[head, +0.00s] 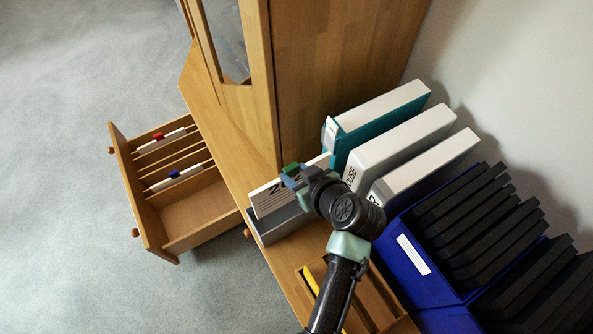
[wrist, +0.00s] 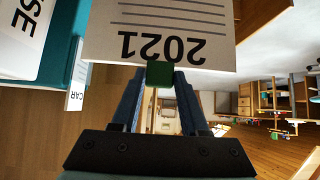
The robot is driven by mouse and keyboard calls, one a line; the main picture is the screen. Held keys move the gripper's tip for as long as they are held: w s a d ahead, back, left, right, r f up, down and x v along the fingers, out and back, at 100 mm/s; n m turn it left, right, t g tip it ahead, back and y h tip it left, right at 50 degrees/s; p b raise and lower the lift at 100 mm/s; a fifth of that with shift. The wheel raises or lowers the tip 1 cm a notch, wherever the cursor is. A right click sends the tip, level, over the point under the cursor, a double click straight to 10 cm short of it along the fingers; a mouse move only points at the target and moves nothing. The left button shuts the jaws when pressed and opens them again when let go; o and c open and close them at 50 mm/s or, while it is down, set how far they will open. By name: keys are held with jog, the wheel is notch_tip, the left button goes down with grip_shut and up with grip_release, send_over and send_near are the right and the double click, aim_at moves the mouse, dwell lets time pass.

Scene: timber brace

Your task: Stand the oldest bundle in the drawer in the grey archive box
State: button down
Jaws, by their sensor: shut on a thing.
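My gripper (head: 292,176) is shut on the green tab (wrist: 159,74) of a white bundle. The bundle (wrist: 185,25) carries lined text and the number 2021, upside down in the wrist view. In the head view the bundle (head: 268,198) is upright at the grey archive box (head: 284,226), its lower part hidden by the box wall. I cannot tell whether it touches the box floor. The open drawer (head: 158,230) at left holds a bundle with a red tab (head: 158,136) and one with a blue tab (head: 174,175), between wooden dividers. The front compartment is empty.
A teal binder (head: 385,118), grey and white binders (head: 400,145) stand close behind my gripper. Blue boxes (head: 415,262) with black folders are at right. A wooden tray (head: 372,290) with a yellow item lies under my arm. A wooden cabinet (head: 330,60) rises behind.

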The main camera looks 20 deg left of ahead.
notch_tip(320, 180, down, 12)
jog(key=b, duration=0.9)
jog(key=shift+b, duration=0.4)
dwell(1.6)
jog(key=shift+f, duration=0.1)
grip_release()
dwell(0.4)
notch_tip(320, 180, up, 8)
jog(key=p, duration=0.7)
dwell(0.6)
